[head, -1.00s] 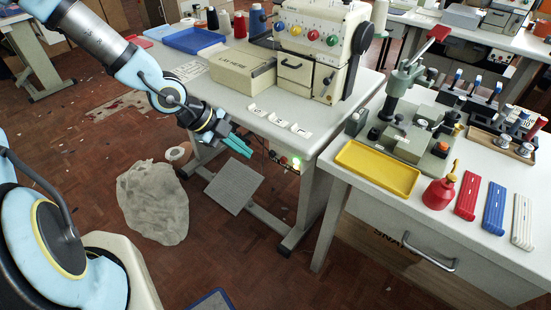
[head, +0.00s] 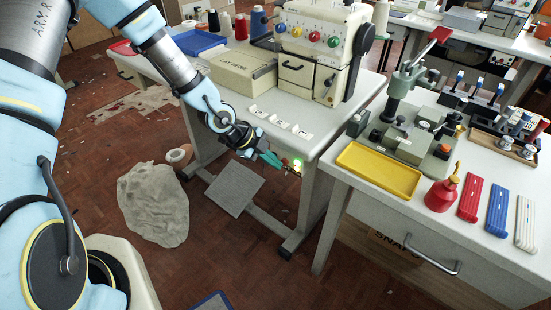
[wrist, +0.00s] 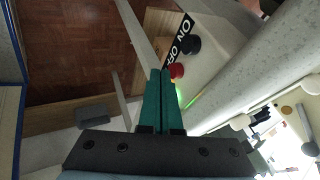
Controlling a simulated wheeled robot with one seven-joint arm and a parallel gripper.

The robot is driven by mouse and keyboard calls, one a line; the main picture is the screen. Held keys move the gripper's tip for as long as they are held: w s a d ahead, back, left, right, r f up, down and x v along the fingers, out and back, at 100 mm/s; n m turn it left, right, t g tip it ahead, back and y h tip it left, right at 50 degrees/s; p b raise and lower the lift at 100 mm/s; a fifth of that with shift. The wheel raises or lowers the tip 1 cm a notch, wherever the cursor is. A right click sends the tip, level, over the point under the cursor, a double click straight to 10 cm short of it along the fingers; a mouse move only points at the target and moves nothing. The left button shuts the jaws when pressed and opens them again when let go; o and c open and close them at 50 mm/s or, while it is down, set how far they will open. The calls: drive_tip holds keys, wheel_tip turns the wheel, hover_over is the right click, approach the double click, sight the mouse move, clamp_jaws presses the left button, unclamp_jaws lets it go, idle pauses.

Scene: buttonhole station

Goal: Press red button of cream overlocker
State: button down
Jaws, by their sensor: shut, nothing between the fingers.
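The cream overlocker (head: 318,45) stands on the white table in the head view. Under the table's front edge is a switch box with a lit green lamp (head: 297,164). In the wrist view the box carries an ON OFF label (wrist: 181,46), a red button (wrist: 177,71) and a black button (wrist: 191,45). My gripper (head: 279,165) is shut and empty, its teal fingers pointing at the box. In the wrist view its fingertips (wrist: 160,71) are right beside the red button. I cannot tell whether they touch it.
The white tabletop (head: 325,125) overhangs the box, and a table leg (head: 308,200) stands just right of it. A grey pedal plate (head: 235,188) and a crumpled cloth bag (head: 152,203) are below. A second table with a yellow tray (head: 378,170) is at right.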

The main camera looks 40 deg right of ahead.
drive_tip(key=shift+w+d, duration=0.1)
drive_tip(key=shift+d, duration=0.15)
